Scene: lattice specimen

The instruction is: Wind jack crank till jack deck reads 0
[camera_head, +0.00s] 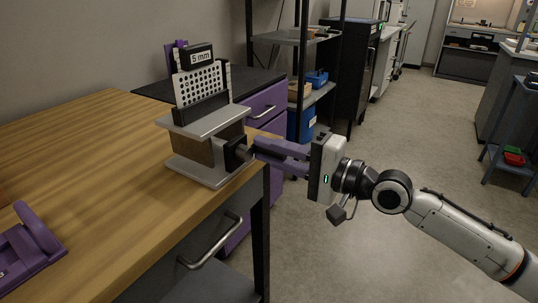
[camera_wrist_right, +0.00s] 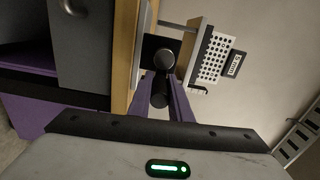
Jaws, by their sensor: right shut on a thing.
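The jack stands near the right edge of the wooden table, with a grey upper deck (camera_head: 205,123), a brown middle and a grey base plate (camera_head: 207,172). A perforated white lattice panel (camera_head: 199,84) stands on the deck, below a black sign (camera_head: 200,57) reading "5 mm". My right gripper (camera_head: 252,150) reaches in from the right, its purple fingers shut on the dark jack crank (camera_head: 239,155) at the jack's side. In the right wrist view the crank's dark handle (camera_wrist_right: 160,92) sits between the fingertips. My left gripper is not in view.
The wooden table (camera_head: 75,150) is mostly bare to the left of the jack. A purple holder (camera_head: 35,245) lies at its near left. A purple drawer cabinet (camera_head: 268,102) and a dark shelf rack (camera_head: 305,38) stand behind. Open floor lies to the right.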

